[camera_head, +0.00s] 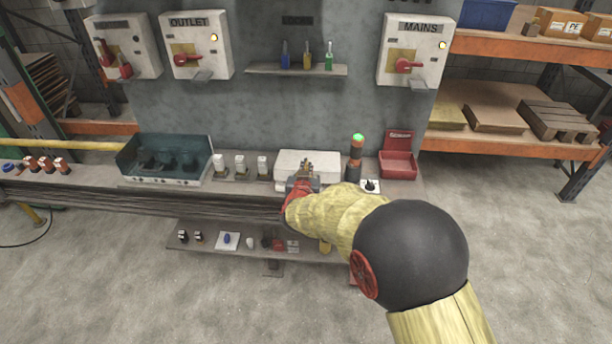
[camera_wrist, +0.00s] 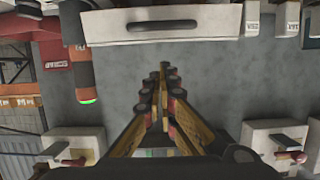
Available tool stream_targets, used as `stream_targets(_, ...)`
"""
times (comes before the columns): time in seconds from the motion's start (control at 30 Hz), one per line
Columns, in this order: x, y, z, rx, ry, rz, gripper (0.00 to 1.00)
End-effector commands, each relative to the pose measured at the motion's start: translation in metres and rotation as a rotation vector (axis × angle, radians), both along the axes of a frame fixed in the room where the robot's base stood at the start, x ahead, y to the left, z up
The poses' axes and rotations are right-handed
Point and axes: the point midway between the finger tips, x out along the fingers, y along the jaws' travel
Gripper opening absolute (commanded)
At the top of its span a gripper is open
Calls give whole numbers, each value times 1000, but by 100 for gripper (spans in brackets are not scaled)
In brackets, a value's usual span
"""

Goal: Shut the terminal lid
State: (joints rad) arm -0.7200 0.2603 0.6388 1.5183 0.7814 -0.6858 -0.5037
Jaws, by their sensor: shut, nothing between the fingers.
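A white terminal box (camera_head: 291,159) sits on the bench, right of the middle. In the wrist view, its white panel (camera_wrist: 205,22) with a dark slot-like strip spans the top. I cannot tell for certain how far the lid stands open, as my gripper hides part of the box. My gripper (camera_head: 307,165) is in front of and over the box in the head view. In the wrist view, my gripper (camera_wrist: 163,72) has its fingertips together and empty, a little apart from the panel in the picture.
A stack light (camera_head: 357,152) with a green top and a red bin (camera_head: 398,163) stand right of the box. White-topped parts (camera_head: 240,165) and a teal open case (camera_head: 165,158) stand left. Above are a small shelf (camera_head: 297,70) and the MAINS switch box (camera_head: 417,48). A lower shelf (camera_head: 210,240) holds small parts.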

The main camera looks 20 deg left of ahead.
Motion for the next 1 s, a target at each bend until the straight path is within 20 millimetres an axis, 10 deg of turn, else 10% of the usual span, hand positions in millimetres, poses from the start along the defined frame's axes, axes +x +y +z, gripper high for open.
stream_targets(0.7, -4, 0, -33, -2, 3, 0, 0)
stream_targets(1.0, -12, -2, -80, -4, 3, 1, 0)
